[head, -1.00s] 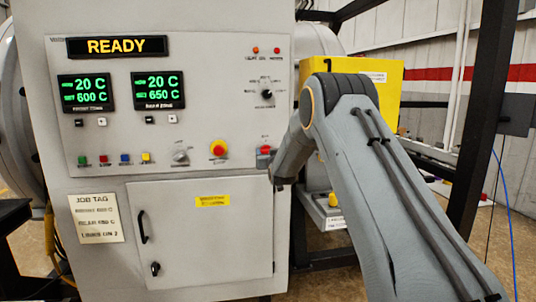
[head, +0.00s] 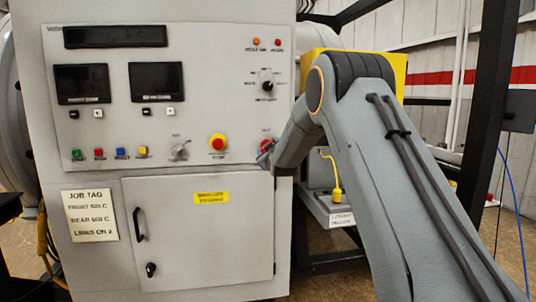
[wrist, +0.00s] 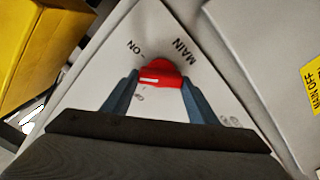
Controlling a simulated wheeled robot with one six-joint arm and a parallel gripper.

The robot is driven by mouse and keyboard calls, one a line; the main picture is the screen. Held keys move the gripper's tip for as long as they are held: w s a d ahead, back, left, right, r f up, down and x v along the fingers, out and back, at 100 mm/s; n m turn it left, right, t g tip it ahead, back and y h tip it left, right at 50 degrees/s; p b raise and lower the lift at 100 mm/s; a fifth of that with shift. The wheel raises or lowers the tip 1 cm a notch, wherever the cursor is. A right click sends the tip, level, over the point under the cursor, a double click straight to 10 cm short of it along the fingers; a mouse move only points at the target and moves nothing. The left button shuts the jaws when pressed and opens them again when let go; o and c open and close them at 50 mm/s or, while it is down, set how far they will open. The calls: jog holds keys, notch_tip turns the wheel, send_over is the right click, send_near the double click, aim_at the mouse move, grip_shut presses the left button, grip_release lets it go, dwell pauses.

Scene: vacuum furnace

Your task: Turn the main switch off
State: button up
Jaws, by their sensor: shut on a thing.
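The main switch is a red knob with a white mark (wrist: 160,75). It sits on the panel between the printed words MAIN and ON in the wrist view. My gripper (wrist: 160,92) has its two blue-grey fingers on either side of the red knob and is shut on it. In the head view my gripper (head: 264,157) is at the lower right of the control panel (head: 210,80), and it and my arm partly cover the switch. The panel's black displays, the top one (head: 115,36) and the two below, are dark.
A red and yellow emergency button (head: 218,143) and a grey selector (head: 180,149) are left of the switch. A cabinet door (head: 200,235) with a black handle is below. A yellow box (head: 400,75) stands behind my arm. A job tag (head: 90,215) hangs at left.

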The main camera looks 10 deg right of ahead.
jog(key=n+b, duration=0.2)
jog(key=n, duration=0.1)
jog(key=n+b, duration=0.2)
jog(key=n, duration=0.1)
jog(key=n+b, duration=0.2)
jog(key=n, duration=0.2)
jog(key=shift+a+f, duration=0.1)
jog(key=shift+f, duration=0.2)
jog(key=shift+n, duration=0.3)
jog(key=o, duration=1)
jog(key=shift+o, duration=0.2)
jog(key=shift+r, duration=0.1)
jog(key=s, duration=0.7)
jog(key=shift+s+b, duration=0.4)
jog(key=shift+b, duration=0.05)
